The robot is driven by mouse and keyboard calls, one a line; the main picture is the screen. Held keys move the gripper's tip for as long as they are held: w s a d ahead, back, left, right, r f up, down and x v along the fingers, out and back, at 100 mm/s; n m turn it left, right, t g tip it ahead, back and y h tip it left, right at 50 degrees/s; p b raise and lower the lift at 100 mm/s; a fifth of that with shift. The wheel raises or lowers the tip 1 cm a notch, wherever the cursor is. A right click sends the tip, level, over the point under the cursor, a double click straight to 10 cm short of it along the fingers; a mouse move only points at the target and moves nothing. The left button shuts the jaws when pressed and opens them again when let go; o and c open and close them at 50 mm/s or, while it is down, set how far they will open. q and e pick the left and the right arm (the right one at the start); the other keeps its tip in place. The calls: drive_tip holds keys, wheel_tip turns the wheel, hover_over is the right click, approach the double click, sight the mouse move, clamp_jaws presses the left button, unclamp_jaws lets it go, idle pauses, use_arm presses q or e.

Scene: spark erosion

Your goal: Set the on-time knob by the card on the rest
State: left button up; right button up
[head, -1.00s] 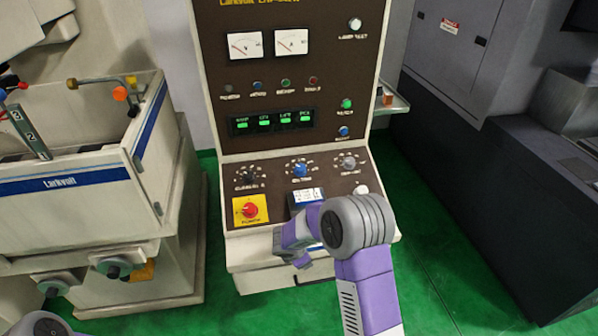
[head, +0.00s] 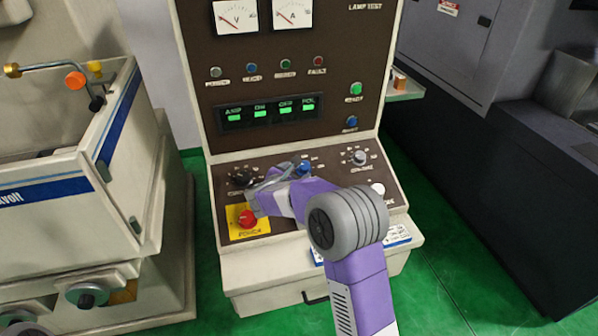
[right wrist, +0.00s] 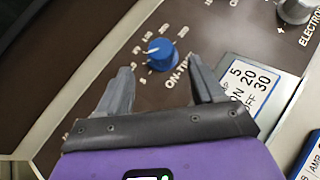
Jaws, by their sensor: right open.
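The blue on-time knob (head: 303,167) is on the sloped brown panel, just beyond my right gripper (head: 277,176). In the right wrist view the knob (right wrist: 160,48) stands beyond and between the open fingertips (right wrist: 160,78), apart from them. A white mark on the knob points left; the exact number is unclear. The white card (right wrist: 246,86) beside the right finger reads AMP 5, ON 20, OFF 30. My arm hides this card in the head view. My left gripper is not in view.
A black knob (head: 240,177) and a red knob on a yellow plate (head: 247,218) lie left of the on-time knob. A grey knob (head: 359,157) is to its right. Another blue-edged card (head: 398,235) lies on the front ledge. Green display readouts (head: 272,112) are above.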

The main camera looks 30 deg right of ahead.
sight(302, 167)
drive_tip(key=shift+w+d+f, duration=0.15)
drive_tip(key=shift+w+f, duration=0.15)
drive_tip(key=shift+f, duration=0.1)
drive_tip(key=shift+w+d, duration=0.15)
drive_tip(key=shift+d, duration=0.15)
drive_tip(key=shift+x, duration=3.1)
drive_tip(key=c, duration=1.1)
drive_tip(key=shift+o, duration=0.2)
drive_tip(key=m+g+p, duration=0.1)
drive_tip(key=m+p, duration=0.1)
drive_tip(key=m+g+h+p, duration=0.1)
drive_tip(key=g+p, duration=0.1)
drive_tip(key=shift+w+a+r+m+p, duration=0.1)
drive_tip(key=shift+a+m+p, duration=0.05)
drive_tip(key=shift+m+p, duration=0.25)
use_arm(q)
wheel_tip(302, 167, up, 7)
drive_tip(key=p, duration=0.3)
use_arm(e)
drive_tip(key=shift+w+m+g, duration=0.1)
drive_tip(key=shift+m+g, duration=1.7)
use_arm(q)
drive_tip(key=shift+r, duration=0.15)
use_arm(e)
drive_tip(key=shift+f, duration=0.2)
